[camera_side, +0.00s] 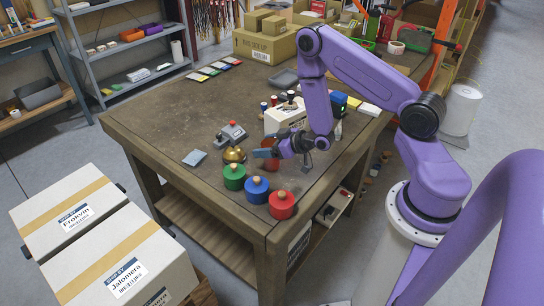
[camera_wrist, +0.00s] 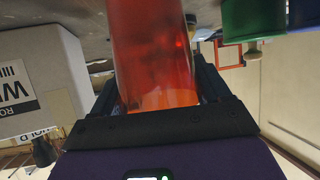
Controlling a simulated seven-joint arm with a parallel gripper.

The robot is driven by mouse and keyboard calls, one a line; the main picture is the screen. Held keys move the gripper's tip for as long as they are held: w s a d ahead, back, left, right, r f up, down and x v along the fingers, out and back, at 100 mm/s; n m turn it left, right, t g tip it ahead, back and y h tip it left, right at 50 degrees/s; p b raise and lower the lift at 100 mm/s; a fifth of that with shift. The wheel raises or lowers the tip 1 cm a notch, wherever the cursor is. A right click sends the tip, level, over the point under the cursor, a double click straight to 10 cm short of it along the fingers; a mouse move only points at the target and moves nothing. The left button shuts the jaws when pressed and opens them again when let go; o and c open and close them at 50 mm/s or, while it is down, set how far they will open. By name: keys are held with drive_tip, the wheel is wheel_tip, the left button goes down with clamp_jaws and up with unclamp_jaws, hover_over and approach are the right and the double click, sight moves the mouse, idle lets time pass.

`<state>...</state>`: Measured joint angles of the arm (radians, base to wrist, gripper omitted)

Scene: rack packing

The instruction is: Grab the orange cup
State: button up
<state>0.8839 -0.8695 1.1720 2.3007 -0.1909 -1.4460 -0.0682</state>
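An orange-red, see-through cup (camera_wrist: 155,55) fills the space between the fingers of my gripper (camera_wrist: 158,88) in the wrist view. The fingers lie close along both sides of the cup. Whether they press on it I cannot tell. In the side view my gripper (camera_side: 275,152) is low over the near part of the workbench. A small part of the reddish cup (camera_side: 272,163) shows below it, mostly hidden by the fingers. Whether the cup rests on the bench I cannot tell.
Green (camera_side: 234,177), blue (camera_side: 256,190) and red (camera_side: 282,205) lidded containers stand in front of my gripper near the bench edge. A brass dome (camera_side: 234,154) and grey device (camera_side: 231,134) are to the left. A white box (camera_side: 284,120) stands behind.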

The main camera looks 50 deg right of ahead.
drive_tip(key=c, duration=0.3)
